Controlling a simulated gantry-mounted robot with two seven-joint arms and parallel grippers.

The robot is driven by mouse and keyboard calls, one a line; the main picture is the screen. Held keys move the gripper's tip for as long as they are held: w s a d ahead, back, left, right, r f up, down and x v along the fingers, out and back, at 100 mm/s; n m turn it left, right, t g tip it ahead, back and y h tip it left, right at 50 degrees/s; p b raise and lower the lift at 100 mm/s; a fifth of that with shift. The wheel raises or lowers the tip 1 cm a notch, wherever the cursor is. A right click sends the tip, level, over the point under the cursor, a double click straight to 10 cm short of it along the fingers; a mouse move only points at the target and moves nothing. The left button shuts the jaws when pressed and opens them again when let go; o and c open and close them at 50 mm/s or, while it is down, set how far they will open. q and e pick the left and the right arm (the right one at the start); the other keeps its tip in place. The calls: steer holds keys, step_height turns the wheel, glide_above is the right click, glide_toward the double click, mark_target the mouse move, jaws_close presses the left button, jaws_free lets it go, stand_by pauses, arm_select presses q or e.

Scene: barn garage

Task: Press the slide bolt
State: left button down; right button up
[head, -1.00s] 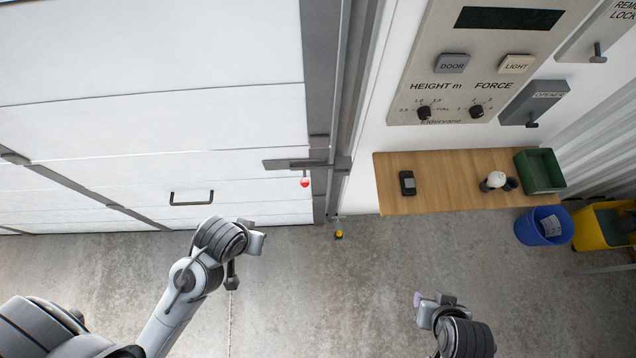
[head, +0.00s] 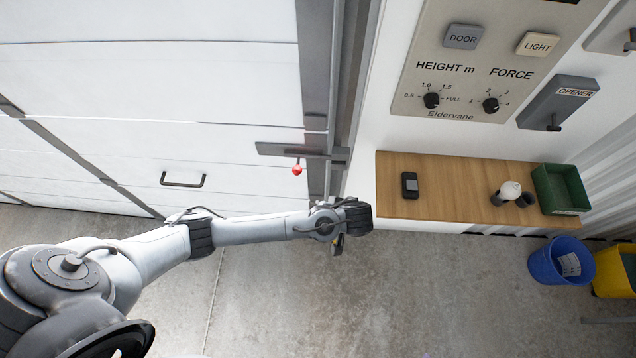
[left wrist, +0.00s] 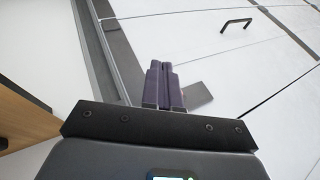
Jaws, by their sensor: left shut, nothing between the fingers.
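The slide bolt (head: 290,150) is a grey horizontal bar at the right edge of the white garage door. A red ball knob (head: 297,169) hangs below it. My left arm reaches across the lower picture, its wrist below and right of the bolt by the door frame. In the head view its fingers are hidden or too unclear to make out. In the left wrist view my left gripper (left wrist: 164,68) is shut and empty. A grey bolt plate (left wrist: 196,96) shows behind and right of the fingers, apparently partly covered by them. My right gripper is out of view.
A wooden shelf (head: 440,204) with a black device (head: 410,184) and green bin (head: 560,188) juts out right of the door frame. A control panel (head: 475,75) is above it. A door handle (head: 183,184) sits left of the bolt. Blue bin (head: 560,262) stands at right.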

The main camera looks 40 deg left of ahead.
arm_select(q)
steer(key=w+a+r+t+b, duration=0.1)
steer(key=w+r, duration=0.4)
steer(key=w, duration=0.3)
steer(key=shift+n+t+b, duration=0.3)
steer(key=shift+t+b, duration=0.05)
steer(key=shift+t, duration=0.05)
steer(key=shift+a, duration=0.1)
steer(key=a+f+p, duration=0.2)
steer(key=a+f, duration=0.4)
steer(key=a, duration=0.3)
steer(key=shift+a+f, duration=0.4)
steer(key=shift+w, duration=0.1)
